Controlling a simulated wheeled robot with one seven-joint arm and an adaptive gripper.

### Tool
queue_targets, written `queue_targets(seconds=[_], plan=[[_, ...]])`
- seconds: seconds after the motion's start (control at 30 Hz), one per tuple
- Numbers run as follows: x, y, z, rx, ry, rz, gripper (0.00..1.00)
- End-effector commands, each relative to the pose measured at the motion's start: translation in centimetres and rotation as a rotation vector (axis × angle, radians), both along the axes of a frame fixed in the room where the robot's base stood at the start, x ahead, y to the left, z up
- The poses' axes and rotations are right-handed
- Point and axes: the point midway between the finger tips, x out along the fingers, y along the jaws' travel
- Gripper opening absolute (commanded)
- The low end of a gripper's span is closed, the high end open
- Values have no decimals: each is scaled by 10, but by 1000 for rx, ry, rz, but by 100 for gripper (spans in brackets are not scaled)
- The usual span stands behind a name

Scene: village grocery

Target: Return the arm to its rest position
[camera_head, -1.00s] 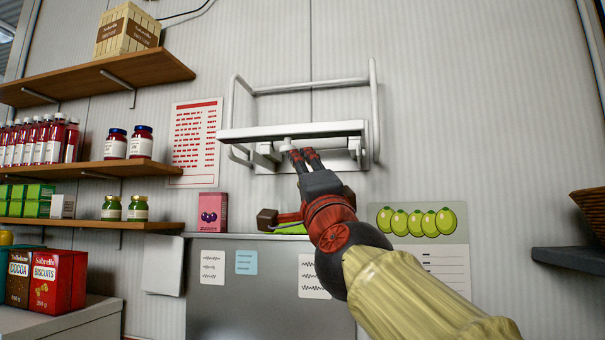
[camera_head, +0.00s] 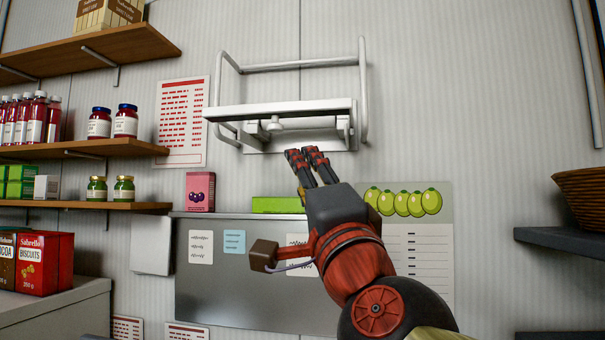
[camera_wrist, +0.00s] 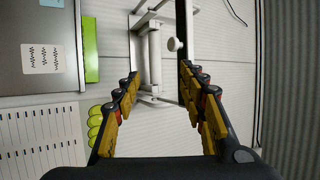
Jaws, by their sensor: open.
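My gripper (camera_head: 308,156) is in the middle of the head view, with my red and black arm reaching in from the lower right. Its fingers point up and away, just below the white wall rack (camera_head: 290,112). In the wrist view my gripper (camera_wrist: 162,95) has its two fingers spread wide with nothing between them. In the head view the fingers appear apart from the knob (camera_head: 272,124).
A grey metal cabinet (camera_head: 230,285) stands below, with a pink box (camera_head: 200,192) and a green box (camera_head: 277,204) on top. Shelves with jars and bottles (camera_head: 85,153) are at left. A dark shelf (camera_head: 560,240) with a basket (camera_head: 582,190) juts out at right.

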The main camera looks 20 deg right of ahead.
Motion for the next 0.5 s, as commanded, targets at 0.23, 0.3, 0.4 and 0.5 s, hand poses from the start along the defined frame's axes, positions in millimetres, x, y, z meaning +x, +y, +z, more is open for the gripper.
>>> queue_targets(seconds=[0.23, 0.3, 0.4, 0.5], plan=[[0, 0, 0, 0, 0, 0, 42], [0, 0, 0, 0, 0, 0, 42], [0, 0, 0, -5, 1, -3, 42], [6, 11, -7, -60, 39, 15, 42]])
